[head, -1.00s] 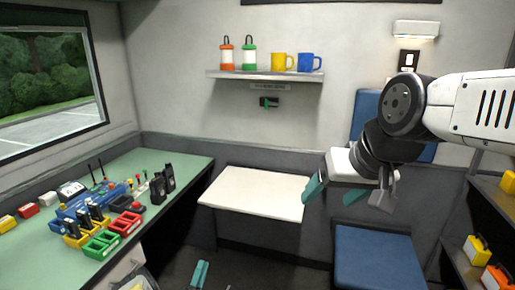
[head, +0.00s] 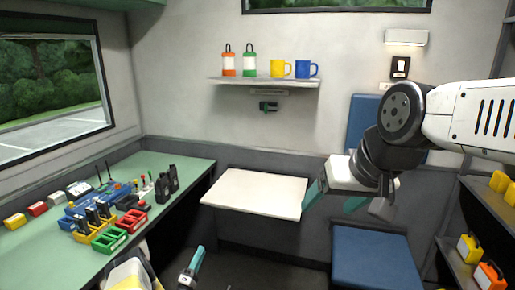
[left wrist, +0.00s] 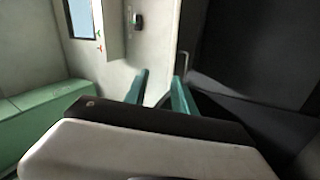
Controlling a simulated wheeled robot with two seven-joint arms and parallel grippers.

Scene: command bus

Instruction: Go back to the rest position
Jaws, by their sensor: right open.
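My right gripper (head: 335,198) hangs in front of the rear wall, at the right end of the white fold-down table (head: 245,188) in the head view. Its teal fingers are spread with nothing between them. My left gripper (head: 193,266) shows at the bottom of the head view, low beside the green counter, with one teal finger clear. In the left wrist view, the left gripper's (left wrist: 160,95) two teal fingers stand apart and hold nothing.
The green counter (head: 40,250) at left carries radios (head: 168,182) and red, green and yellow trays. A wall shelf (head: 265,83) holds two lanterns and two mugs. A blue seat (head: 372,258) and a side shelf (head: 448,255) with boxes are at right. The white table is bare.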

